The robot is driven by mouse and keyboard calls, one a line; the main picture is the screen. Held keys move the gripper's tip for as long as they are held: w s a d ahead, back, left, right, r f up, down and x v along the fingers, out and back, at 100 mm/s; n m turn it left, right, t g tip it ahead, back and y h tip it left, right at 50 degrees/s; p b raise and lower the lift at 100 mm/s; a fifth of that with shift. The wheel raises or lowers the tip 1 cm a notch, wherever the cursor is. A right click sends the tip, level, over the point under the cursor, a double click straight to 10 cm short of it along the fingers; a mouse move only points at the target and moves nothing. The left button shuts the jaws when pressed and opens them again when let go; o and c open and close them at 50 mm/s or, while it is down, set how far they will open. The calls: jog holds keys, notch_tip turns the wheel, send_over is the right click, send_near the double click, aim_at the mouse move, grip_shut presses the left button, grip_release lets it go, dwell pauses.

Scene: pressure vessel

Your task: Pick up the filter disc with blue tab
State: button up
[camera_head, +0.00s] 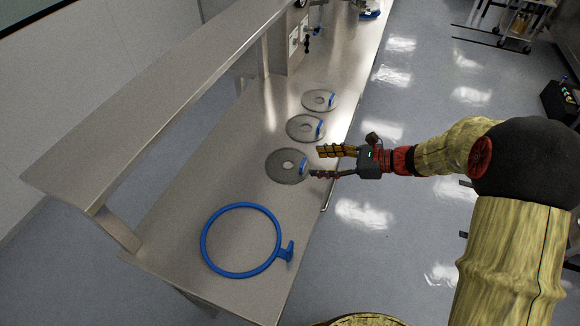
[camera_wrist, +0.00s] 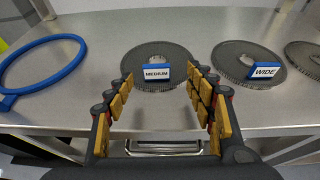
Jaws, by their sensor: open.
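Several grey filter discs with blue tabs lie flat in a row on the steel bench. The nearest disc (camera_head: 276,164) shows in the wrist view as the disc (camera_wrist: 140,57) with a blue tab (camera_wrist: 157,72) labelled MEDIUM. The middle disc (camera_head: 301,133) has a tab (camera_wrist: 265,69) labelled WIDE in the wrist view. The far disc (camera_head: 314,107) is cut off at the wrist view's right edge, its label unreadable. My gripper (camera_head: 316,163) is open and empty. Its fingers point at the MEDIUM disc, with the tab between them in the wrist view; contact cannot be told.
A blue ring with a side handle (camera_head: 207,258) lies at the bench's near end; it also shows in the wrist view (camera_wrist: 68,72). A raised shelf (camera_head: 140,100) runs along the bench's left side. Open floor (camera_head: 365,215) lies right of the bench.

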aim_at(305, 163)
jog(key=b+x, duration=0.1)
jog(key=x, duration=0.3)
jog(key=shift+s+a+r+b, duration=0.1)
jog(key=shift+s+a+b, duration=0.05)
jog(key=shift+a+b, duration=0.2)
jog(key=shift+c, duration=0.7)
grip_shut()
